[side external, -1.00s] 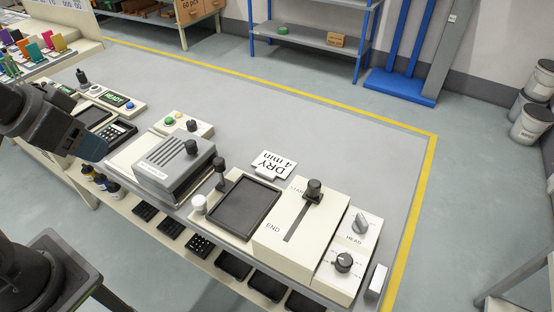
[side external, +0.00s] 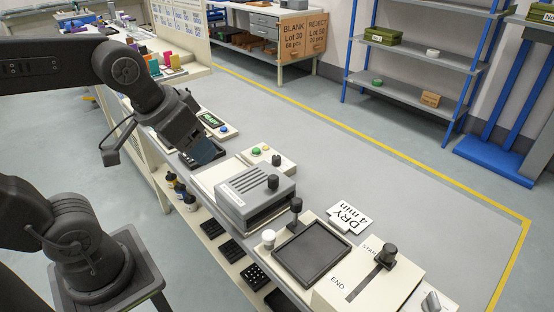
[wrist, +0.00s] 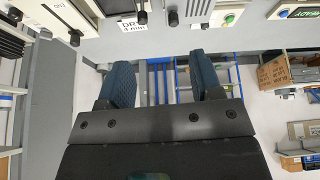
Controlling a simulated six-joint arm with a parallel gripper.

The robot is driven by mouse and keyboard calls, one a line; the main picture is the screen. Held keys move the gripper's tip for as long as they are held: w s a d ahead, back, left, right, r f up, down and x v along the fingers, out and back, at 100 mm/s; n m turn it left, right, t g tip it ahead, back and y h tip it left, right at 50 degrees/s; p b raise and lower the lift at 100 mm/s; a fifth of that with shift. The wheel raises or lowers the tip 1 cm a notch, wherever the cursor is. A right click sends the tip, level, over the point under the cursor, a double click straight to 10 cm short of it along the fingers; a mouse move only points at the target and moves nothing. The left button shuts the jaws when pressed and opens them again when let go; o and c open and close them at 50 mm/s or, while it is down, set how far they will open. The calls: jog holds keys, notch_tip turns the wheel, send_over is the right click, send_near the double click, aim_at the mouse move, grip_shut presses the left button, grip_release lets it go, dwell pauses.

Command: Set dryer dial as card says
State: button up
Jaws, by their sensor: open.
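A grey vented box (side external: 250,205), which looks like the dryer, has a black knob (side external: 273,183) on top. The knob's setting is too small to read. My gripper (side external: 205,152) is up to the left of this box, in the air. In the wrist view, its two blue fingers are wide apart with nothing between them (wrist: 161,80).
A black tray (side external: 313,252) and a START–END slider box (side external: 365,285) lie to the right. A grey dial (side external: 432,301) is cut off at the bottom edge. The grey table behind is clear.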

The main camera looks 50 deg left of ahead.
jog(key=w+a+r+n+g, duration=0.1)
jog(key=w+a+r+n, duration=0.15)
jog(key=w, duration=0.75)
jog(key=n+g, duration=0.4)
jog(key=n, duration=0.6)
send_over(276, 157)
notch_tip(276, 157, down, 17)
notch_tip(276, 157, down, 13)
jog(key=shift+w+r, duration=0.1)
jog(key=shift+r, duration=0.05)
jog(key=c, duration=0.9)
